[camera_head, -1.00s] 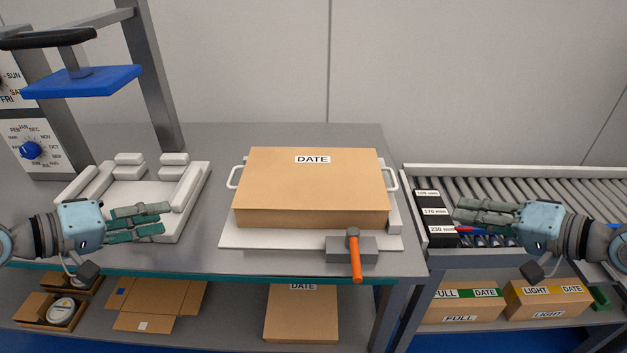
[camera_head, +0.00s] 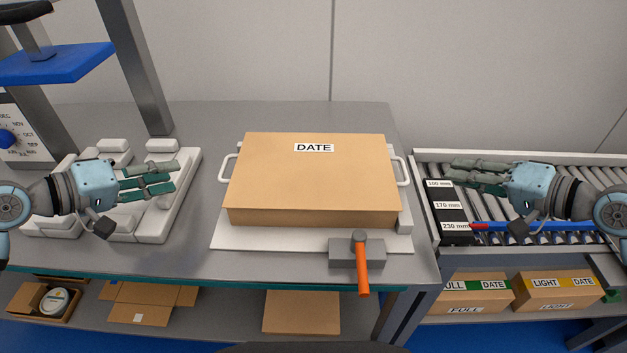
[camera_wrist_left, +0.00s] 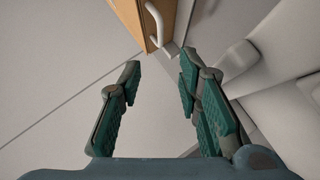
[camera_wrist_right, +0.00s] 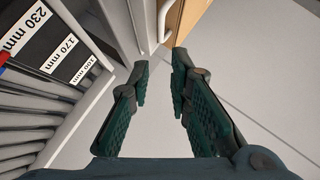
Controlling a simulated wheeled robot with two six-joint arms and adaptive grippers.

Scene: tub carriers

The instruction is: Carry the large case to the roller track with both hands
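The large case (camera_head: 312,182) is a brown box labelled DATE. It sits on a white base plate (camera_head: 270,238) on the grey bench, with a white handle on each side. My left gripper (camera_head: 176,174) is apart from the case, left of its left handle (camera_head: 227,168); in the left wrist view the gripper (camera_wrist_left: 158,75) is open and empty. My right gripper (camera_head: 453,172) is apart, right of the right handle (camera_head: 402,171); in the right wrist view the gripper (camera_wrist_right: 160,62) is open and empty. The roller track (camera_head: 575,165) is at the right, partly behind my right arm.
A grey clamp with an orange lever (camera_head: 363,270) stands at the plate's front edge. A white cradle (camera_head: 185,185) lies under my left gripper. A black size block (camera_head: 449,212) stands at the track's left end. Boxes (camera_head: 478,293) sit on lower shelves.

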